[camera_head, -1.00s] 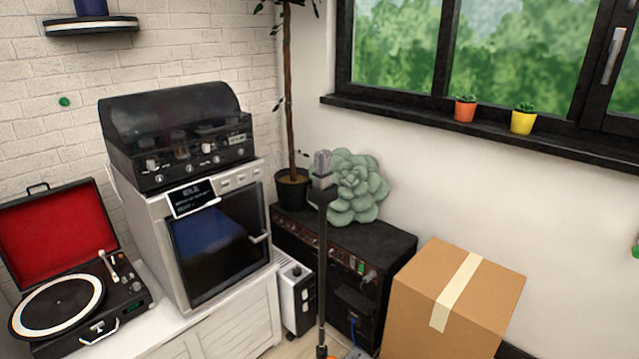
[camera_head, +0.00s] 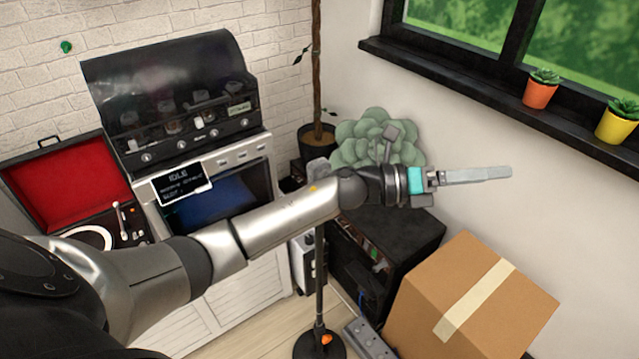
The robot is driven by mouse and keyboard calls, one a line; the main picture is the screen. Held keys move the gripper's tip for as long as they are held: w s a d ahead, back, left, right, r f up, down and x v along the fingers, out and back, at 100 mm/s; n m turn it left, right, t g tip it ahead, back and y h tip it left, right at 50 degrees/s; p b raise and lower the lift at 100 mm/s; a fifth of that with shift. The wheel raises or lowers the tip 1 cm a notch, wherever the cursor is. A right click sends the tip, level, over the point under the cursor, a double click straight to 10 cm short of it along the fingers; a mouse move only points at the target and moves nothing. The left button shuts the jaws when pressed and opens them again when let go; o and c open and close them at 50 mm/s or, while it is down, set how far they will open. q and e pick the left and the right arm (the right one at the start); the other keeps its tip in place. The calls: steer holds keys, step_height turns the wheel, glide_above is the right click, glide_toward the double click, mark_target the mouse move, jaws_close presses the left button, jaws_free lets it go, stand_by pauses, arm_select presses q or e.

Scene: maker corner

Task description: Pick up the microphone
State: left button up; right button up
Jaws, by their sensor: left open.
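The grey microphone (camera_head: 317,168) sits on top of a thin black stand (camera_head: 319,275) with a round base on the floor. My left arm crosses in front of it, so only part of its head shows just above my forearm. My left gripper (camera_head: 490,175) is open and empty. It points right, well to the right of the microphone and apart from it, in front of the pale wall. My right gripper is out of view.
A cardboard box (camera_head: 475,305) stands at the lower right. A black cabinet (camera_head: 420,228) with a green succulent (camera_head: 375,140) is behind my wrist. An oven-like machine (camera_head: 215,195) and a red-lined record player (camera_head: 65,185) stand at the left. A windowsill (camera_head: 470,80) holds small pots.

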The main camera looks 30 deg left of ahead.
arm_select(q)
steer(key=s+r+m+g, duration=0.3)
steer(key=m+g, duration=0.4)
steer(key=m, duration=0.3)
steer(key=m+g+y+p, duration=0.3)
steer(key=m+y, duration=0.8)
steer(key=y, duration=0.5)
glide_toward(317, 162)
steer(key=f, duration=0.8)
steer(key=shift+w+d, duration=0.1)
steer(key=shift+d, duration=0.1)
steer(key=shift+d+f+p, duration=0.15)
steer(key=shift+f+p, duration=0.4)
steer(key=shift+f, duration=2.4)
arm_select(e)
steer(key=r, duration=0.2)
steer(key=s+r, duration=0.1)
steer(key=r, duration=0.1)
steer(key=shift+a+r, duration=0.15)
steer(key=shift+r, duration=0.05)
arm_select(q)
steer(key=shift+c, duration=0.2)
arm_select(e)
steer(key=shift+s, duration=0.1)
arm_select(q)
steer(key=shift+w, duration=0.1)
jaws_close()
